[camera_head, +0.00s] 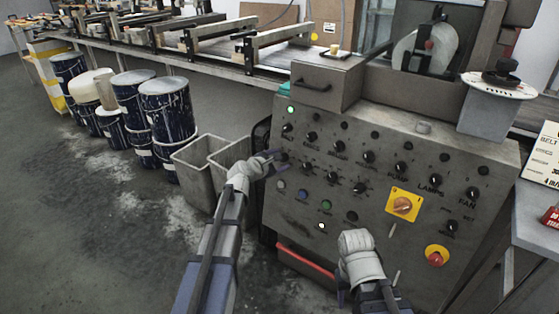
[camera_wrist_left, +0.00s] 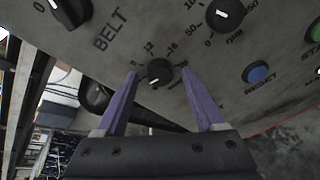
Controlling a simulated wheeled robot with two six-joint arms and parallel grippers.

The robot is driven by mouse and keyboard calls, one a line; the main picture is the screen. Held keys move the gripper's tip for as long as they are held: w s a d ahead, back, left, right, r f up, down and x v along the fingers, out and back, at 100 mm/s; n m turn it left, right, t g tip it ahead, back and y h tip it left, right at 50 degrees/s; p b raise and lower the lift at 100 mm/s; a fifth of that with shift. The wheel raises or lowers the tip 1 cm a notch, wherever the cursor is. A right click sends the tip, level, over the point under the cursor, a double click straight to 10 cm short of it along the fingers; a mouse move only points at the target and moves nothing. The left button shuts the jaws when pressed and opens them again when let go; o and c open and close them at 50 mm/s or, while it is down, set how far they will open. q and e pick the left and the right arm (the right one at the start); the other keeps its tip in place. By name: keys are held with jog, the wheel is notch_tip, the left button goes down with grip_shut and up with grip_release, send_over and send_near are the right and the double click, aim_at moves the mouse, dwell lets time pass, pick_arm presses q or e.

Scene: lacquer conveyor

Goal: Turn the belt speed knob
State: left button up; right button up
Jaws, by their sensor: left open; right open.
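A small black knob (camera_wrist_left: 160,72) with a white pointer and a numbered scale sits on the grey control panel (camera_head: 300,215), near the word BELT. In the left wrist view it lies between the two purple fingers of my left gripper (camera_wrist_left: 160,79). The fingers are apart, one on each side, with a visible gap to the knob; I cannot tell how far their tips stand from the panel. In the head view my left gripper (camera_head: 273,157) is at the panel's left edge and covers that spot. Of my right arm only the wrist shows, low before the panel; its fingers are hidden.
A larger black knob (camera_wrist_left: 70,12), an rpm knob (camera_wrist_left: 224,14) and a blue reset button (camera_wrist_left: 258,72) are close by. The panel also has a yellow switch plate (camera_head: 403,204) and a red stop button (camera_head: 437,257). Grey bins (camera_head: 198,165) stand left of it.

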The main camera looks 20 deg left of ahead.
pick_arm(q)
jog(key=p+v, duration=0.2)
jog(key=v, duration=0.5)
jog(key=shift+s+p, duration=0.3)
jog(key=shift+s, duration=0.05)
jog(key=shift+a+r, duration=0.1)
jog(key=shift+r, duration=0.05)
